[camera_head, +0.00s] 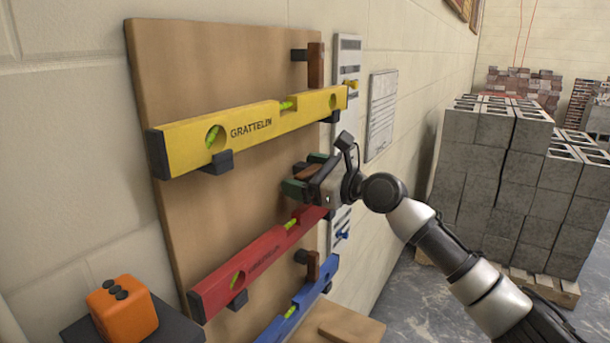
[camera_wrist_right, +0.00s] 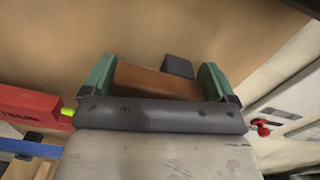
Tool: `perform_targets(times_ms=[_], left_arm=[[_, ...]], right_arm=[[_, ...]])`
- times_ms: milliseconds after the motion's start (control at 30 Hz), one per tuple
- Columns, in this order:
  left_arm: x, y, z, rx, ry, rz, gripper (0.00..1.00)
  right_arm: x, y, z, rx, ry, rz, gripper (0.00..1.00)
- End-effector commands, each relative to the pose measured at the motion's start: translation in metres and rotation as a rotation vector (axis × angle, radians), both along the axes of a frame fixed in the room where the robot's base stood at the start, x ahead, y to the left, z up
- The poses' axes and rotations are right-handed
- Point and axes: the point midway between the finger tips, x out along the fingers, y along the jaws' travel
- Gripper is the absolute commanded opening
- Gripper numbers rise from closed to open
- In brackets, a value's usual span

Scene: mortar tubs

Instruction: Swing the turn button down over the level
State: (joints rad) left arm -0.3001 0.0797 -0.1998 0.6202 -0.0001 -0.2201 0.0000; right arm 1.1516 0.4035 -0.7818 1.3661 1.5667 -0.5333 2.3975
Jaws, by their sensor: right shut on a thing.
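My right gripper (camera_head: 304,173) has green fingers, which sit on either side of a brown wooden turn button (camera_head: 310,172) and are shut on it. In the right wrist view this turn button (camera_wrist_right: 155,81) lies crosswise between the fingers, in front of a dark block on the board. The red level (camera_head: 262,260) rests on the board just below the gripper, its right end close under the fingers. The red level's end (camera_wrist_right: 30,105) also shows at the left of the wrist view. My left gripper is not in view.
A yellow level (camera_head: 250,128) sits above, with an upright turn button (camera_head: 316,65) near its right end. A blue level (camera_head: 305,308) and another turn button (camera_head: 312,266) are below. An orange box (camera_head: 122,308) stands lower left. Grey blocks (camera_head: 480,165) are stacked at right.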

Motion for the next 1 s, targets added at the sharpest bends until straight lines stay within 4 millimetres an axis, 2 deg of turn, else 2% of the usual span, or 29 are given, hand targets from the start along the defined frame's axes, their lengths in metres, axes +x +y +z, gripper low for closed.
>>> perform_targets(times_ms=[600, 633, 700, 1000], left_arm=[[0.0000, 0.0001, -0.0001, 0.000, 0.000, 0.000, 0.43], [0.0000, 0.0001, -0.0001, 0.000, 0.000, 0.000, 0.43], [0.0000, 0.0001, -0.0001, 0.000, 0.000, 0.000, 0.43], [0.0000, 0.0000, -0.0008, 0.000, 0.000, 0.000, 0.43]], right_arm=[[-0.0002, 0.0004, -0.0011, -0.001, 0.002, 0.001, 0.64], [-0.0002, 0.0004, -0.0011, -0.001, 0.002, 0.001, 0.90], [-0.0002, 0.0004, -0.0011, -0.001, 0.002, 0.001, 1.00], [-0.0025, -0.0039, -0.0012, -0.001, 0.001, 0.000, 1.00]])
